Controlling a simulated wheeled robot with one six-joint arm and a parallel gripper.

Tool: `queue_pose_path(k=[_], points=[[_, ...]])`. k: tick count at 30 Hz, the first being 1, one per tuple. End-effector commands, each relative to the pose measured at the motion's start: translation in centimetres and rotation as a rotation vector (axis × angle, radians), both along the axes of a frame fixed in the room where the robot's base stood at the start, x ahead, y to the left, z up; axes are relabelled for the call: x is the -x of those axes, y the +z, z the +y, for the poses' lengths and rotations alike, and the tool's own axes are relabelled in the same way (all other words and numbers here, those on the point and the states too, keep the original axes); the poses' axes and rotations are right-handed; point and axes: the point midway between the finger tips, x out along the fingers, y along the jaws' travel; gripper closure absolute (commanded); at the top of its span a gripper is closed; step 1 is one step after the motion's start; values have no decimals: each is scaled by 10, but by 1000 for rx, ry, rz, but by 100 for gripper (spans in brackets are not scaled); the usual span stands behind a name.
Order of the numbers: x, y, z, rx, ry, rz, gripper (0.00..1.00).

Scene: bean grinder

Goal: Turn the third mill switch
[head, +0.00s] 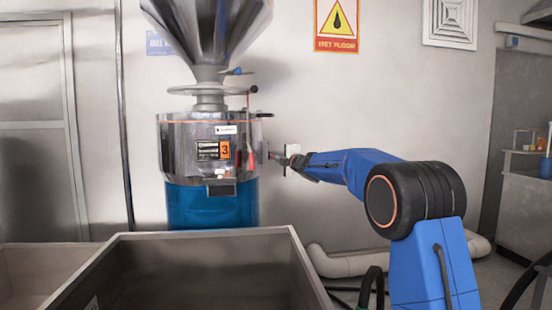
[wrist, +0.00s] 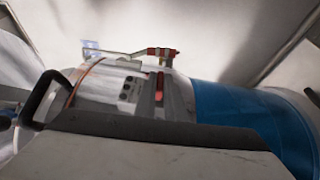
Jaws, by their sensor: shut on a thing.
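The third mill (head: 213,150) has a shiny metal drum with an orange "3" label, a blue lower part and a metal funnel on top. It stands left of centre in the head view. In the wrist view its metal drum (wrist: 125,85) and blue part (wrist: 235,105) appear turned on their side. My gripper (head: 279,158) is at the right side of the drum, at switch height, shut on the small mill switch (head: 270,155). The contact is small and partly hidden by the fingers. The wrist view shows a red part (wrist: 159,82) on the drum near the gripper.
A pale pipe (head: 345,262) lies on the floor to the right. A red-handled lever (wrist: 160,51) sticks out from the mill.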

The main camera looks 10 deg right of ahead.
Motion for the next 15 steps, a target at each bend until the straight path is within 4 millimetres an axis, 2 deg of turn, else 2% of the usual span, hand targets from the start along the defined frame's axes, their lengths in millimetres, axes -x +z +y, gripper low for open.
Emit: queue_pose_path(k=[15], points=[[0,0,1,0,2,60,100]])
